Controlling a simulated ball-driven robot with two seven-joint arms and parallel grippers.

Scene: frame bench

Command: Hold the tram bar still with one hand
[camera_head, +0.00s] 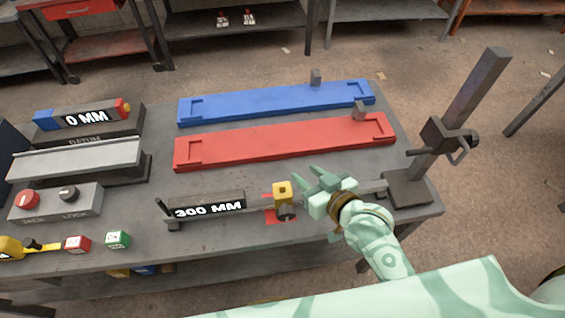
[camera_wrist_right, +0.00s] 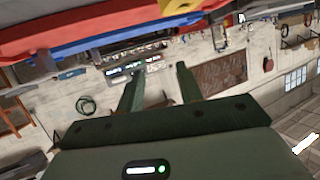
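The tram bar (camera_head: 258,208) appears to be the thin grey bar lying along the front of the bench. It carries a "300 MM" label block (camera_head: 208,205) and a yellow block with a dark knob (camera_head: 283,193). My right gripper (camera_head: 308,174) is over the bar, just right of the yellow block. Its two fingers point toward the back of the bench and stand apart. In the right wrist view the fingers (camera_wrist_right: 158,80) are also apart, with no bar visible between them. I cannot tell whether the gripper touches the bar. My left gripper is not in view.
Behind the bar lie a red rail (camera_head: 285,141) and a blue rail (camera_head: 275,102). An upright post (camera_head: 475,95) with a clamp stands at the right. A datum block (camera_head: 88,125), a knob box (camera_head: 55,202) and small cubes (camera_head: 118,239) are at the left.

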